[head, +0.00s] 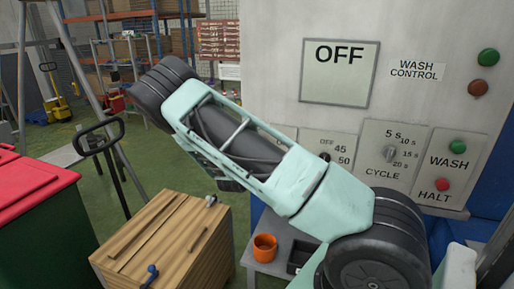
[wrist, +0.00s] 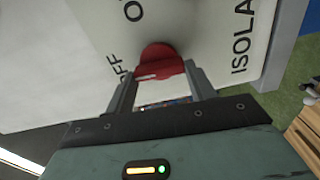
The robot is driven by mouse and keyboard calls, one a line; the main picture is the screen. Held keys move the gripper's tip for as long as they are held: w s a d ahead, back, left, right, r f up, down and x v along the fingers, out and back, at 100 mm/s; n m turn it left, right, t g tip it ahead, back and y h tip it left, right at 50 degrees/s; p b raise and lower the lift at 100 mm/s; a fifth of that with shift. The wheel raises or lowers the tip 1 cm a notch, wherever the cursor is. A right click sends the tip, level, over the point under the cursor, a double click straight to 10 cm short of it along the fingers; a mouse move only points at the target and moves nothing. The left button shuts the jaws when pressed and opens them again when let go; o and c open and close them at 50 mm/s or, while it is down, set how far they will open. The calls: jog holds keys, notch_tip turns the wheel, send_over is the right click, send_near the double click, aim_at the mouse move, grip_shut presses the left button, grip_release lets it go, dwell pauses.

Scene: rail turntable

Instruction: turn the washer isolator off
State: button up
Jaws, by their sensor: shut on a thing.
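The isolator's red knob (wrist: 160,57) stands on a pale panel (wrist: 60,60) in the wrist view. Letters reading "OFF", "O" and "ISOLA" show around it, partly cut off or hidden. A short pale mark on the knob lies on its left part, the side nearer "OFF". My gripper (wrist: 160,76) is shut on the knob, one finger at each side. In the head view my arm hides the knob and gripper. A display (head: 339,73) on the wash control panel (head: 270,50) there reads "OFF".
The panel also carries a cycle dial (head: 389,153), a green wash button (head: 457,146) and a red halt button (head: 442,185). Below are an orange cup (head: 265,247) on a grey table and a wooden crate (head: 150,245). A red-lidded bin (head: 35,190) stands left.

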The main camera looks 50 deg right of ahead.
jog(key=shift+n, duration=0.5)
jog(key=o, duration=1)
jog(key=b+v, duration=0.5)
jog(key=v, duration=1.2)
jog(key=shift+s+a+f, duration=0.1)
jog(key=shift+s+a, duration=0.05)
jog(key=shift+a, duration=0.1)
